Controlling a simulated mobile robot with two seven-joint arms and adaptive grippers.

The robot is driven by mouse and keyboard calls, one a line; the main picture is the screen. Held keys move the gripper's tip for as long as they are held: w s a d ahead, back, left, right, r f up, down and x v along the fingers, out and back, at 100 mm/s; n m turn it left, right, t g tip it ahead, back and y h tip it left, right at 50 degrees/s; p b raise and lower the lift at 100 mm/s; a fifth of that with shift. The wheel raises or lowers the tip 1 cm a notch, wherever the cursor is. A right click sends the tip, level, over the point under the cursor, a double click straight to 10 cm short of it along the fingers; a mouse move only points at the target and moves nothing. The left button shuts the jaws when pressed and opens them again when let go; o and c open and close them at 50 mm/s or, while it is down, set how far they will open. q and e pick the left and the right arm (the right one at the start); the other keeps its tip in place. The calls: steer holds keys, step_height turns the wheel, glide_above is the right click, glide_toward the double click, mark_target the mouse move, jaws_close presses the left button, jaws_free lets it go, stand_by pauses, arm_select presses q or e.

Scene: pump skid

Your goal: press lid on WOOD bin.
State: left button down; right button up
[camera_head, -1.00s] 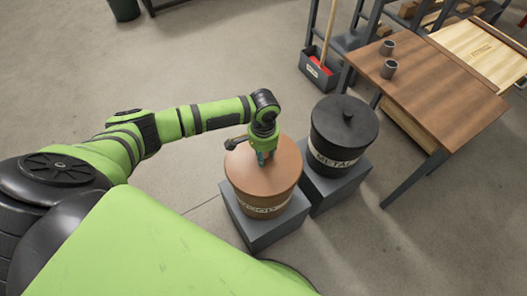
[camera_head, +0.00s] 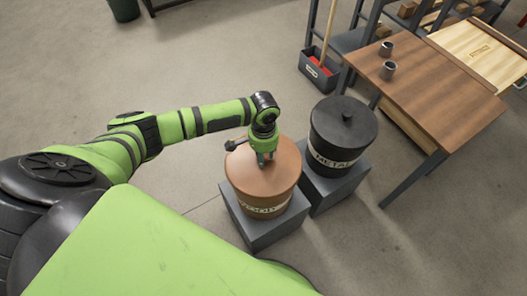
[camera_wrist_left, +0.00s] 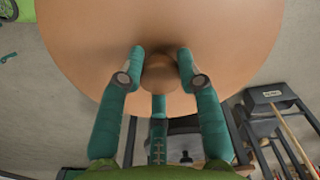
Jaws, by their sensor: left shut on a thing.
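The WOOD bin (camera_head: 262,203) is a brown round bin with a pale label, standing on a grey block. Its brown lid (camera_head: 282,170) lies on top and looks level; whether it is fully seated I cannot tell. My left gripper (camera_head: 266,156) is above the lid, pointing down. In the left wrist view, the teal fingers of my left gripper (camera_wrist_left: 159,68) are shut around the round knob (camera_wrist_left: 158,75) at the middle of the lid (camera_wrist_left: 220,30). My right gripper is not in view.
The black METAL bin (camera_head: 335,160) with its knobbed lid stands on a grey block (camera_head: 338,188) close to the right. A wooden table (camera_head: 440,85) with two grey cups is at the upper right. The floor (camera_head: 180,60) behind my arm is clear.

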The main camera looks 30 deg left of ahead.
arm_select(q)
steer(key=c, duration=0.8)
jaws_free()
steer(key=shift+o, duration=0.2)
steer(key=o, duration=0.5)
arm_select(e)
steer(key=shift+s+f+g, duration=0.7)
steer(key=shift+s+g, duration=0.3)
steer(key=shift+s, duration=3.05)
arm_select(q)
steer(key=shift+r+p, duration=3.55)
steer(key=shift+p, duration=0.75)
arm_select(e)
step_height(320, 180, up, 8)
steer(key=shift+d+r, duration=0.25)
